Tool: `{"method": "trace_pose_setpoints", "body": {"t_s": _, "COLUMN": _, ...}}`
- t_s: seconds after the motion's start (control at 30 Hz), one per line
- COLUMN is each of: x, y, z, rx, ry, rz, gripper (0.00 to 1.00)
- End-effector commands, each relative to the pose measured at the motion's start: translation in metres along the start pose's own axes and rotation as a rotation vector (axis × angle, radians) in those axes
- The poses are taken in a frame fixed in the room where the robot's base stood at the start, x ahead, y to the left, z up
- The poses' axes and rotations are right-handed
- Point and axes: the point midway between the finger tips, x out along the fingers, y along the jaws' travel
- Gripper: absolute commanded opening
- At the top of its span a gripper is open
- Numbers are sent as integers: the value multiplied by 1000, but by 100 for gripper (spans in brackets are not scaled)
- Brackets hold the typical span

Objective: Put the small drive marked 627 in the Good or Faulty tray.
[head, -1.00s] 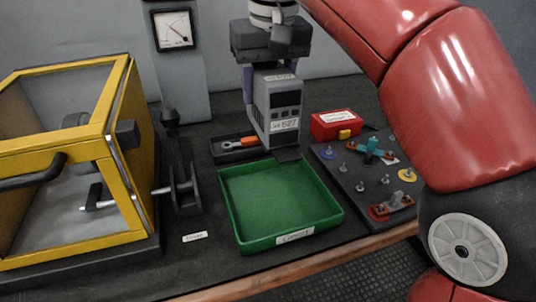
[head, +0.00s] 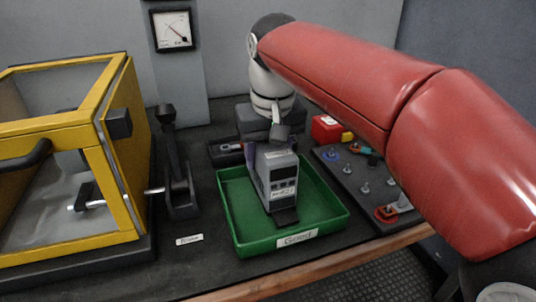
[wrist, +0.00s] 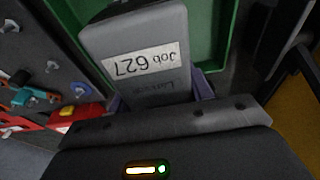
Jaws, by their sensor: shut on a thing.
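The small drive (head: 277,178) is a grey upright box with a dark front panel and a white label. In the wrist view the drive (wrist: 150,80) shows the label "Job 627". My gripper (head: 270,150) is shut on the drive from above and behind, its purple fingers at the drive's sides. The drive is over or in the green tray (head: 240,243), whose front label reads "Good". I cannot tell whether its base touches the tray floor. The green tray also shows in the wrist view (wrist: 215,40). No tray marked Faulty is legible.
A yellow-framed clear box (head: 70,150) and a black lever (head: 177,165) stand left. A dark board with studs (head: 365,187) and a red box (head: 326,128) are right. A dark tray (head: 225,152) lies behind, a gauge (head: 174,30) on a post further back.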

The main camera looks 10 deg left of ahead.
Motion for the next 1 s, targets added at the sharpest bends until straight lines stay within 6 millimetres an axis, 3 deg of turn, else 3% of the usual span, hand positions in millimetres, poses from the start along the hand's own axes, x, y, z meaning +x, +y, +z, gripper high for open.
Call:
{"method": "trace_pose_setpoints", "body": {"t_s": 0.27, "x": 2, "y": 0, "z": 0, "rx": 0, "ry": 2, "rz": 0, "gripper": 2}}
{"method": "trace_pose_setpoints", "body": {"t_s": 0.3, "x": 3, "y": 0, "z": 1, "rx": 0, "ry": -1, "rz": 0, "gripper": 52}}
{"method": "trace_pose_setpoints", "body": {"t_s": 0.47, "x": 2, "y": 0, "z": 0, "rx": 0, "ry": -1, "rz": 0, "gripper": 73}}
{"method": "trace_pose_setpoints", "body": {"t_s": 0.77, "x": 0, "y": 0, "z": 0, "rx": 0, "ry": 0, "rz": 0, "gripper": 73}}
{"method": "trace_pose_setpoints", "body": {"t_s": 0.87, "x": -8, "y": 0, "z": -1, "rx": 0, "ry": 1, "rz": 0, "gripper": 73}}
{"method": "trace_pose_setpoints", "body": {"t_s": 1.0, "x": -33, "y": 0, "z": -1, "rx": 0, "ry": 3, "rz": 0, "gripper": 73}}
